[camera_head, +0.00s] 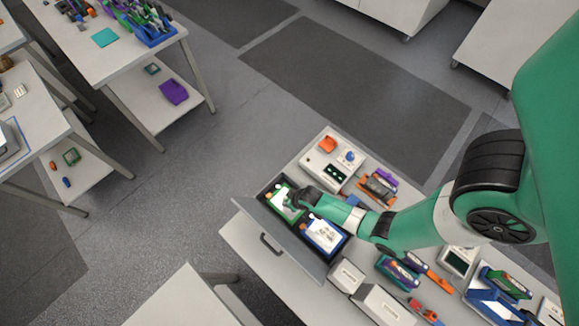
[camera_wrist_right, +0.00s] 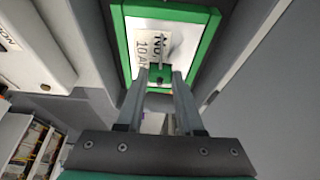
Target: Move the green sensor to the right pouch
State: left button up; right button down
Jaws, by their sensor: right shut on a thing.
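My right gripper (camera_head: 299,201) reaches over the open drawer (camera_head: 262,222) at the green-framed left pouch (camera_head: 283,206). In the right wrist view, the gripper (camera_wrist_right: 160,76) is shut on a small dark and green piece, apparently the green sensor (camera_wrist_right: 159,72). It is at the edge of the white pouch face (camera_wrist_right: 150,45) with printed letters, inside the green frame (camera_wrist_right: 213,27). Whether the sensor still touches the pouch is unclear. The blue-framed right pouch (camera_head: 324,235) lies beside the green one in the drawer. My left gripper is not in view.
A white device with an orange knob (camera_head: 327,145) stands behind the drawer. White boxes (camera_head: 347,275) stand to its right. Several tools and blue bins (camera_head: 492,300) crowd the bench under my right arm. Open floor lies left of the drawer.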

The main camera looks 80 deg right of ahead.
jog(key=shift+f+b, duration=0.35)
jog(key=shift+f, duration=0.05)
jog(key=shift+c, duration=2.3)
grip_release()
jog(key=p+v, duration=0.3)
jog(key=v, duration=0.3)
jog(key=shift+r+p, duration=0.35)
jog(key=shift+r, duration=0.05)
jog(key=shift+s+a+r+p, duration=0.15)
jog(key=shift+s+r+p, duration=0.1)
jog(key=shift+r+p, duration=0.05)
jog(key=shift+a, duration=0.1)
